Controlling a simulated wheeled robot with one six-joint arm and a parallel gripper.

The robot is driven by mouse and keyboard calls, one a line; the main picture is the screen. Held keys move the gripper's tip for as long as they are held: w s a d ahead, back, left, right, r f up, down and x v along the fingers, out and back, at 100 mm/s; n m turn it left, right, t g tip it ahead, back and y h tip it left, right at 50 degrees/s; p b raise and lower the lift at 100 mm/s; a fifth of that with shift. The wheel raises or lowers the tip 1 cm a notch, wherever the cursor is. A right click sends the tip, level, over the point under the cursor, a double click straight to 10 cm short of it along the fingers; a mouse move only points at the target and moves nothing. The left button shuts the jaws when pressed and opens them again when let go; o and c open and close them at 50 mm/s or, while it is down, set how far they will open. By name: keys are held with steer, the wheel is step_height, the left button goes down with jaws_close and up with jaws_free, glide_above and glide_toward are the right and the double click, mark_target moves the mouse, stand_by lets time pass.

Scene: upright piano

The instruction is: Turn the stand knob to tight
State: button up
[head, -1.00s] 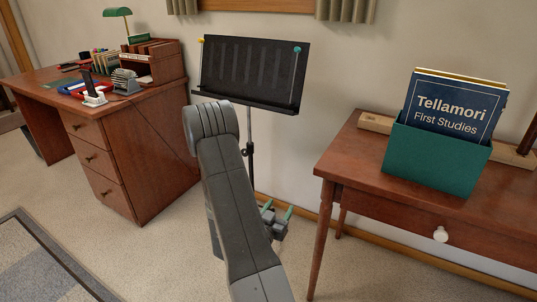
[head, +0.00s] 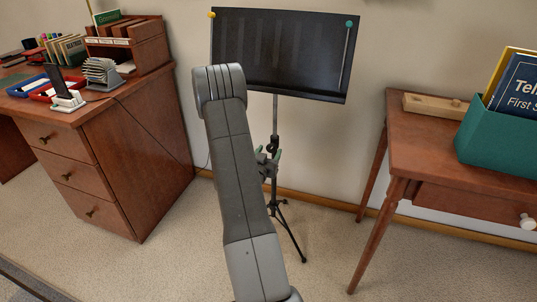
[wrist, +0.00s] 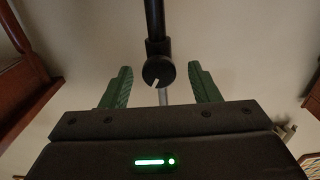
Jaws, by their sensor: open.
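The black music stand (head: 281,55) stands upright against the wall, its desk tilted back on a thin pole. In the wrist view the round black stand knob (wrist: 158,71) sits on the pole (wrist: 155,22), with a white pointer mark slanting to the lower left. My gripper (wrist: 158,80) is open, its two green fingers to the left and right of the knob in that picture; I cannot tell how far short of it they are. In the head view my gripper (head: 269,158) is small beside the pole, partly hidden by my arm, and the knob cannot be made out.
A wooden desk (head: 140,130) with trays and books stands at the left. A side table (head: 428,135) with a green book box (head: 505,140) stands at the right. The stand's tripod legs (head: 290,230) spread on the carpet between them.

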steer(key=c, duration=1)
